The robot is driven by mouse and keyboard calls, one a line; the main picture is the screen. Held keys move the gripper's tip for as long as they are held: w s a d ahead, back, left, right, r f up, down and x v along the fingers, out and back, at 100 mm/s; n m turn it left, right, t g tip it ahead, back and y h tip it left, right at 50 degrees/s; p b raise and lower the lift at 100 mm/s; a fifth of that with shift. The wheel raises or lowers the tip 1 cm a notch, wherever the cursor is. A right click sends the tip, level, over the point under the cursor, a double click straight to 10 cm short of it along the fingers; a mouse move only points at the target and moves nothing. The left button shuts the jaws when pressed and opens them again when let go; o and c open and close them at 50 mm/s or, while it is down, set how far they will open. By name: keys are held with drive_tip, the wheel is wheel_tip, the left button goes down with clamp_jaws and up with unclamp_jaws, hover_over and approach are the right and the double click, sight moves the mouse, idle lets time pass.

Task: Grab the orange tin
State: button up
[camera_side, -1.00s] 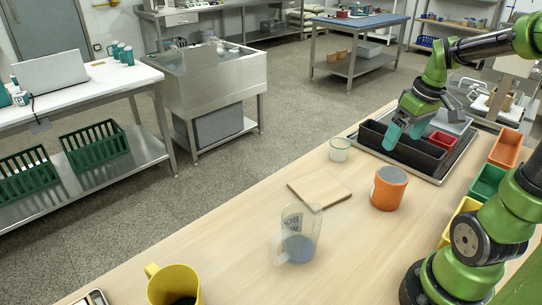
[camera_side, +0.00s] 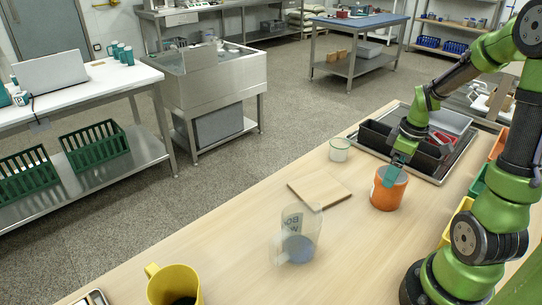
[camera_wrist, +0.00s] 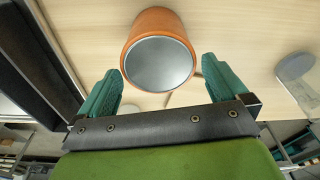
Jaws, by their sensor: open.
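The orange tin (camera_side: 387,192) stands upright on the wooden table, near its right side. In the wrist view the tin (camera_wrist: 160,58) lies just beyond my fingertips, between their lines, with its round grey top facing the camera. My gripper (camera_side: 393,174) is open and empty, with teal fingers at the top of the tin in the side view. In the wrist view my gripper (camera_wrist: 158,78) has one finger on each side of the tin, with gaps showing. I cannot tell whether a finger touches the tin.
A tray (camera_side: 440,181) with a black bin (camera_side: 375,139) lies behind the tin. A small white cup (camera_side: 340,150), a wooden board (camera_side: 319,190) and a clear jug (camera_side: 299,236) stand left of it. A yellow mug (camera_side: 174,286) is at the front. The table between jug and tin is clear.

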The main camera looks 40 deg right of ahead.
sight(384, 199)
drive_tip(key=f, duration=0.5)
drive_tip(key=shift+w+f, duration=0.25)
drive_tip(key=shift+f, duration=0.1)
drive_tip(key=shift+c, duration=0.2)
drive_tip(key=c, duration=1)
drive_tip(key=shift+r, duration=0.1)
